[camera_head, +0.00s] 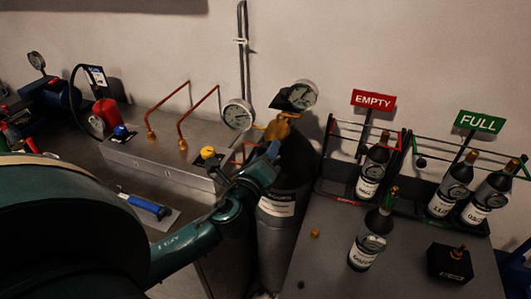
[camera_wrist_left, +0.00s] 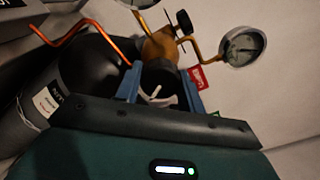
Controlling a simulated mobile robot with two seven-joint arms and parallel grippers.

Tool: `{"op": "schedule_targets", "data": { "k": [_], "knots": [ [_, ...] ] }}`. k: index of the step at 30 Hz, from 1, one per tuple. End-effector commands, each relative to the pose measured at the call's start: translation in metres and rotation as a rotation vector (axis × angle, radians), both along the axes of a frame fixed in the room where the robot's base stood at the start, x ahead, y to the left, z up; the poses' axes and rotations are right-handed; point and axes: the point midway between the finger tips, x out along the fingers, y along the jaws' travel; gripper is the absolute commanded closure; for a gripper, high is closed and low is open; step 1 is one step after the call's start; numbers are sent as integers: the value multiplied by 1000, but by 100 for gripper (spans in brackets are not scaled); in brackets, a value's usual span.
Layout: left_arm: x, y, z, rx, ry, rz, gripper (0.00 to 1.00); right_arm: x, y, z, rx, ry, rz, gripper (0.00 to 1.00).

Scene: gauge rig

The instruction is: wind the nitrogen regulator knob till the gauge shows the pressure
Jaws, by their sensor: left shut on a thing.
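The brass regulator (camera_head: 279,128) sits on top of a dark gas cylinder (camera_head: 283,222) with a white label. It also shows in the left wrist view (camera_wrist_left: 160,45). Two round white-faced gauges, a left one (camera_head: 238,115) and a right one (camera_head: 303,94), stand off it; the right one also shows in the left wrist view (camera_wrist_left: 243,46). Their readings are too small to tell. My left gripper (camera_wrist_left: 160,88) is shut on the dark regulator knob (camera_wrist_left: 158,72), a blue finger on each side. In the head view my left gripper (camera_head: 272,150) partly hides the knob. My right gripper is not in view.
Bottle racks with a red EMPTY sign (camera_head: 373,100) and a green FULL sign (camera_head: 480,121) stand right of the cylinder. A loose bottle (camera_head: 367,245) and a black block (camera_head: 450,263) are in front. A metal box (camera_head: 165,155) with copper pipes stands left.

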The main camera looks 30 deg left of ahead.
Motion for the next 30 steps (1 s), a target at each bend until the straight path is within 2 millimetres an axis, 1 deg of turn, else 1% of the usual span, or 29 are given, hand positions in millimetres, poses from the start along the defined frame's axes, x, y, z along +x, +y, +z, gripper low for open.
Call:
{"op": "schedule_targets", "data": {
  "k": [1,16,17,18,24,25,30],
  "knots": [
    [1,1,2,12,-3,2,84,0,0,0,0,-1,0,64],
    [1,1,2,28,2,2,84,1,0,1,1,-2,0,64],
    [1,1,2,27,2,2,61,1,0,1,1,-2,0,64],
    [1,1,2,27,2,2,57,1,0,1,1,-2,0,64],
    [0,0,1,27,4,1,41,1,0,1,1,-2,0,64],
    [0,0,1,27,4,1,40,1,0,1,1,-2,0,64],
    [0,0,1,25,5,1,40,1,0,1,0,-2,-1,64]
  ]
}}
